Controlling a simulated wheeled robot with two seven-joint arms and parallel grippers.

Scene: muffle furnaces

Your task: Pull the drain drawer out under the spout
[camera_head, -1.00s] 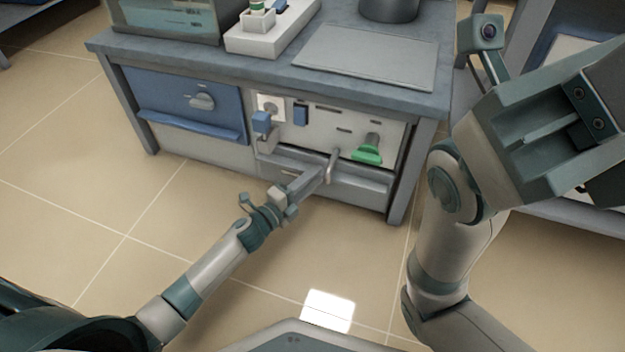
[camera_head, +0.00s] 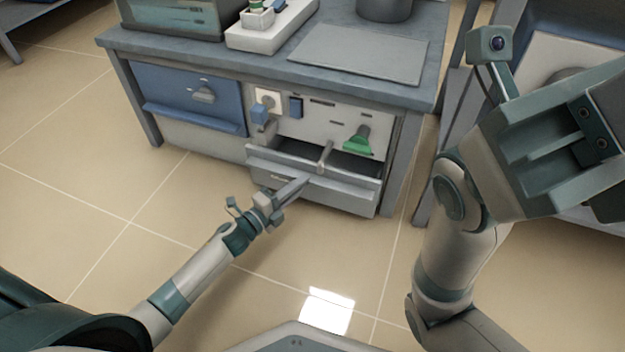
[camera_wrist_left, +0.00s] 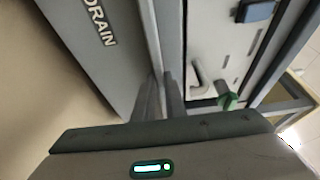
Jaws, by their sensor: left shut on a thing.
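The drain drawer (camera_head: 335,193) is a grey drawer low in the bench front, and it stands partly out with its dark inside showing. Its front with the word DRAIN also shows in the left wrist view (camera_wrist_left: 88,45). The metal spout (camera_head: 326,154) hangs down from the white panel over the drawer opening; it also shows in the left wrist view (camera_wrist_left: 199,80). My left gripper (camera_head: 304,182) is shut on the drawer front's top edge; its fingers (camera_wrist_left: 160,100) hide part of that edge. My right gripper (camera_head: 560,135) is raised at the right, away from the drawer; its fingertips are unclear.
A closed blue drawer (camera_head: 185,98) is at the left. The tiled floor (camera_head: 200,200) before the bench is clear.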

